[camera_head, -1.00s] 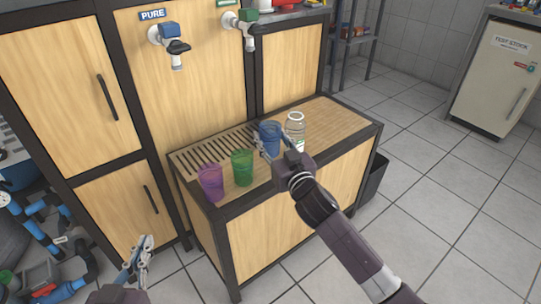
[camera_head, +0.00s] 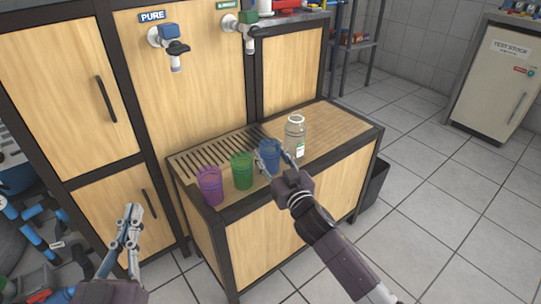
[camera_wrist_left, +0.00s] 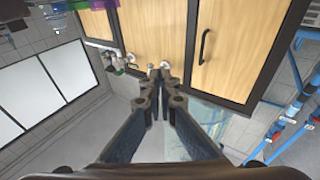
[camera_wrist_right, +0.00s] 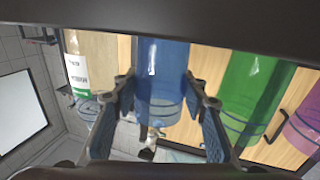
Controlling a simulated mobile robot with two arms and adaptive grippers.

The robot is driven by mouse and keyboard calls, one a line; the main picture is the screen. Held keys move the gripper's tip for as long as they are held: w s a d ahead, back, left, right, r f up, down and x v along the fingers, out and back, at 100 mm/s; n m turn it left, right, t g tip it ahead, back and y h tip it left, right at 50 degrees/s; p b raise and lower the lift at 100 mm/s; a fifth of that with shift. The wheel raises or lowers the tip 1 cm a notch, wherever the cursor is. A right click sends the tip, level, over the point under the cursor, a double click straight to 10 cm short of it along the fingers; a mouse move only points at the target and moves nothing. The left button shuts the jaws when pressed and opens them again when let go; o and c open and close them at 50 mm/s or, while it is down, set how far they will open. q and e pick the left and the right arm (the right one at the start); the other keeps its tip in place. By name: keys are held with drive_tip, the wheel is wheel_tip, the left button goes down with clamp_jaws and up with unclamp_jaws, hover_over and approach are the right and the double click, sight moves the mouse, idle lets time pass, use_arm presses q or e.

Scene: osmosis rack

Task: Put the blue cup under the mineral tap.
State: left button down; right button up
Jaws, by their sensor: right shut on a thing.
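The blue cup (camera_head: 269,155) is upright at the counter's front edge, between the green cup and the clear bottle. My right gripper (camera_head: 270,162) is shut on it. The right wrist view shows the blue cup (camera_wrist_right: 162,75) between both fingers; I cannot tell whether its base touches the counter. The mineral tap (camera_head: 246,25) is the green-topped one on the cabinet front, above and behind the cup, beside a partly cut-off green label. My left gripper (camera_head: 132,212) is empty at lower left, away from the cups, fingertips together.
A purple cup (camera_head: 209,186) and a green cup (camera_head: 241,170) stand left of the blue cup. A clear bottle (camera_head: 295,136) stands close on its right. The blue-topped pure tap (camera_head: 170,40) is left of the mineral tap. The slatted drain (camera_head: 215,152) below the taps is clear.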

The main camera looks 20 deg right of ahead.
use_arm(q)
drive_tip(key=shift+r, duration=0.15)
use_arm(e)
drive_tip(key=shift+f, duration=0.15)
use_arm(q)
drive_tip(key=shift+s+r+t, duration=0.1)
drive_tip(key=shift+r+t, duration=0.15)
drive_tip(key=shift+t, duration=0.05)
use_arm(e)
drive_tip(key=o, duration=0.8)
drive_tip(key=shift+f, duration=0.1)
